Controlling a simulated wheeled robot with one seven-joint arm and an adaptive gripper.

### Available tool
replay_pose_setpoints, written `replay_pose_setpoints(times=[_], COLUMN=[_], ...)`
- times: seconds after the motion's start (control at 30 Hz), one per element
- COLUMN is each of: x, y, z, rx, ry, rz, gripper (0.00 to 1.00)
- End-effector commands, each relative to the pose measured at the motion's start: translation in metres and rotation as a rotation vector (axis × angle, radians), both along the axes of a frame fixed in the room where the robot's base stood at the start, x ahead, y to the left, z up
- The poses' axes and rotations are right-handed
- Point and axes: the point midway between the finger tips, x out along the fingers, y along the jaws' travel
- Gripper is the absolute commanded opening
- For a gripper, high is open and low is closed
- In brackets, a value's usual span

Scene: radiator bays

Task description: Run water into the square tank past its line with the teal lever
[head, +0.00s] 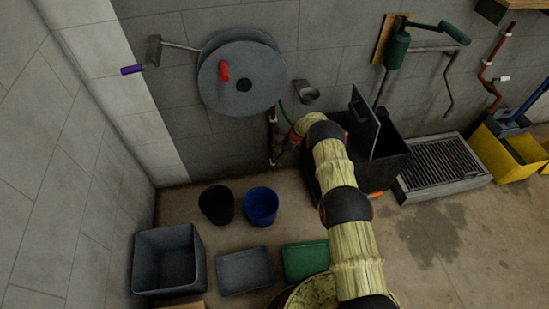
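A dark square tank (392,160) stands against the back wall with a dark panel raised upright at its opening. My arm covers its left side, and I see no water or fill line in it. A grey square tub (168,262) stands at the lower left; I cannot tell which of the two the task means. A green lever handle (455,33) sticks out from a green pump body on the wall; no other lever shows clearly as teal.
A hose reel (243,82) hangs on the wall. A black bucket (217,204), a blue bucket (261,206), a grey tray (245,271) and a green tray (305,261) stand on the floor. A floor grate (443,165) and yellow bin (508,161) lie right. The lower-right floor is clear.

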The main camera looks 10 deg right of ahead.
Motion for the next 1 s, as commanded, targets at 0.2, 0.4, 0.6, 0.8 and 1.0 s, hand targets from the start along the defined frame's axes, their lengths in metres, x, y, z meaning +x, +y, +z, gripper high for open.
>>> replay_pose_setpoints(times=[0.2, 0.4, 0.6, 0.8, 1.0], x=[0.003, 0.010, 0.018, 0.022, 0.023], y=[0.002, 0.010, 0.017, 0.021, 0.021], z=[-0.008, -0.037, -0.061, -0.070, -0.071], rx=[0.011, 0.011, 0.011, 0.011, 0.011], ry=[0.010, 0.010, 0.010, 0.009, 0.010], rz=[-0.040, -0.038, -0.037, -0.038, -0.038], gripper=[0.38, 0.38, 0.38, 0.38, 0.38])
